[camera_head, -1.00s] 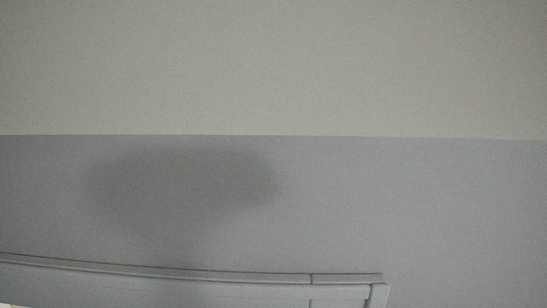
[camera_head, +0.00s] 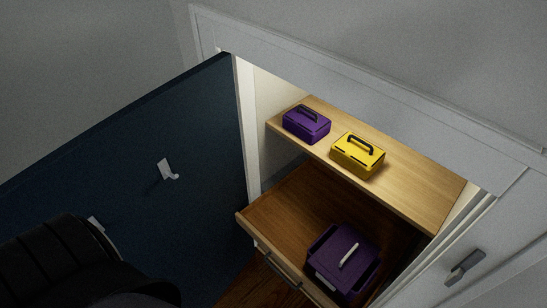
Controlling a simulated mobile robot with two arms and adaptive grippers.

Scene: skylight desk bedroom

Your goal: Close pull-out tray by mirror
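The pull-out tray (camera_head: 290,211) is a brown wooden drawer, pulled out from the cabinet below a shelf. It has a bar handle (camera_head: 277,267) on its front. A dark purple box (camera_head: 338,262) with a pale handle sits in it. No mirror is recognisable in view. A black rounded part of my own body fills the lower left corner. Neither gripper's fingers show.
A dark blue door (camera_head: 150,135) with a hook stands open at the left. A light wooden shelf (camera_head: 410,189) holds a purple case (camera_head: 307,123) and a yellow case (camera_head: 357,154). A white door with a handle (camera_head: 465,267) is at the lower right.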

